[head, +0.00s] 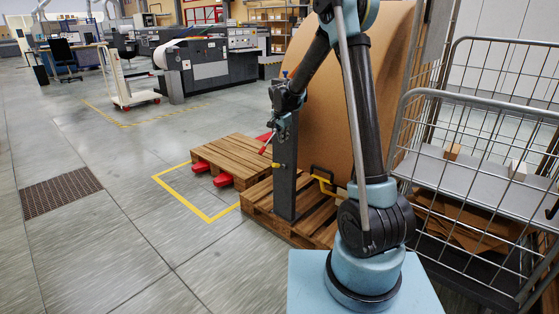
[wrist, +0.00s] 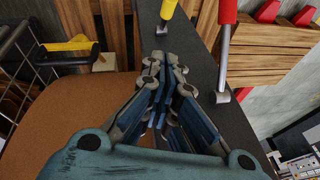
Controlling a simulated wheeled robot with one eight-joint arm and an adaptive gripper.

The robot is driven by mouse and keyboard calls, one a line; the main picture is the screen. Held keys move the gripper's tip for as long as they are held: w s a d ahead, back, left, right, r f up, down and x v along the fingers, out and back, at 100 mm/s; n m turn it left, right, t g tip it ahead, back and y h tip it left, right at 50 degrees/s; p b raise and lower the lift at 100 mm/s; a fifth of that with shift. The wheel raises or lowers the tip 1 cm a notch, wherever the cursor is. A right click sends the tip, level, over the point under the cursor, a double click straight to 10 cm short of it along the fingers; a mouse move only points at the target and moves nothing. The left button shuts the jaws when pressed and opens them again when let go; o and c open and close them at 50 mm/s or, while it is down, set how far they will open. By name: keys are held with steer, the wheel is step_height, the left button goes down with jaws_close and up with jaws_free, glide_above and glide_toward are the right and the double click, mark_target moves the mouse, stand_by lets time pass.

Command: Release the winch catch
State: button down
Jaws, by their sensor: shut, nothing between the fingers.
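A dark upright post (head: 286,180) stands on the wooden pallets beside a big brown paper roll (head: 345,90). A lever with a red grip (head: 264,149) and a short yellow-gripped lever (head: 278,166) sit on the post; I cannot tell which is the winch catch. In the wrist view the red grip (wrist: 227,38) is right of my fingers and the yellow grip (wrist: 169,8) is ahead of them. My gripper (wrist: 165,62) is shut and empty, over the dark post face and apart from both grips. In the head view my gripper (head: 285,108) is at the post's top, partly hidden.
A yellow-handled bracket (head: 325,184) is at the roll's foot, right of the post. A wire cage trolley (head: 480,110) stands close on the right. A pallet (head: 232,155) with red parts lies behind the post. The floor at left is clear around a brown grate (head: 60,191).

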steer(key=shift+w+f, duration=0.1)
steer(key=shift+f, duration=0.05)
glide_above(279, 166)
steer(key=d, duration=0.1)
step_height(279, 166, down, 12)
steer(key=shift+w+a+f, duration=0.15)
steer(key=shift+a+f, duration=0.1)
steer(key=shift+f, duration=0.05)
stand_by(0.5)
